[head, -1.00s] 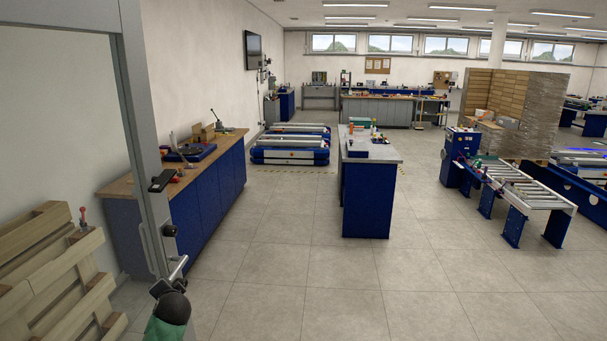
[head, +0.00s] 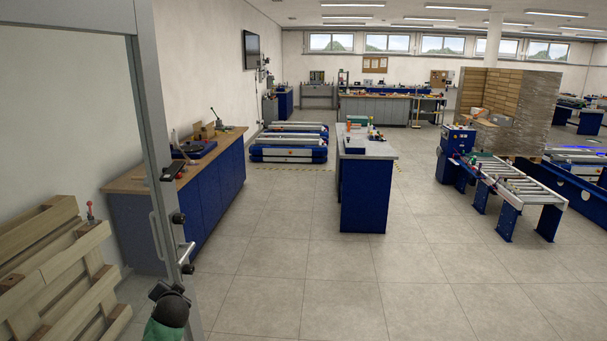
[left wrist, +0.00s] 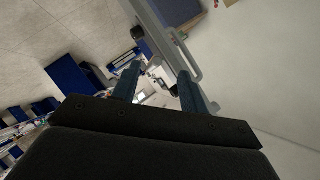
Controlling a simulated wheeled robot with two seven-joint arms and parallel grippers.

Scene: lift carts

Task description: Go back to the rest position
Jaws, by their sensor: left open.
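My left gripper (left wrist: 158,88) shows in the left wrist view with its two dark fingers spread apart. It is open, and nothing is clamped between the fingers. A grey door frame with a metal bar handle (left wrist: 187,55) lies past the fingertips in that view; I cannot tell whether they touch. In the head view the grey door frame (head: 159,130) stands at the left with its handle low on it. The dark and green end of my left arm is at the bottom left, in front of the frame. My right gripper is in neither view.
A wooden pallet (head: 50,265) leans at the lower left. A blue workbench (head: 205,190) stands along the left wall. A blue table (head: 362,195) is in the middle, and a roller conveyor (head: 505,182) is at the right. The tiled floor in front is clear.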

